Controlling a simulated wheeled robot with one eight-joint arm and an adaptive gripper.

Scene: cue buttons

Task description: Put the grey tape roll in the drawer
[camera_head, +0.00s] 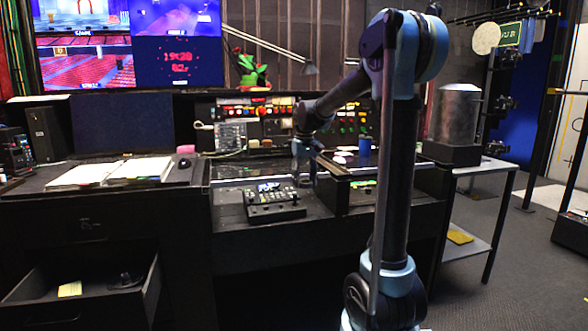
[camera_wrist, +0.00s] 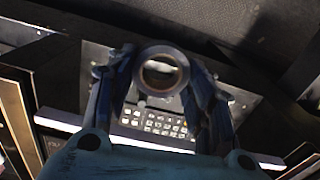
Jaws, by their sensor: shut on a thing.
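The grey tape roll (camera_wrist: 160,51) shows in the wrist view as a dark grey ring, with its hole facing the camera. My gripper (camera_wrist: 162,78) is shut on it, one finger on each side. In the head view my gripper (camera_head: 308,172) hangs over the console, just above and behind a button panel; the roll cannot be made out there. The drawer (camera_head: 150,290) stands open at the lower left of the head view, well left of and below my gripper. A yellow block (camera_head: 70,289) and a dark object (camera_head: 125,281) lie in it.
The button panel (camera_head: 272,203) sits on the console below my gripper. Open papers (camera_head: 110,172) and a mouse (camera_head: 183,163) lie on the desk above the drawer. A blue cup (camera_head: 365,152) stands right of my gripper. The drawer's middle has free room.

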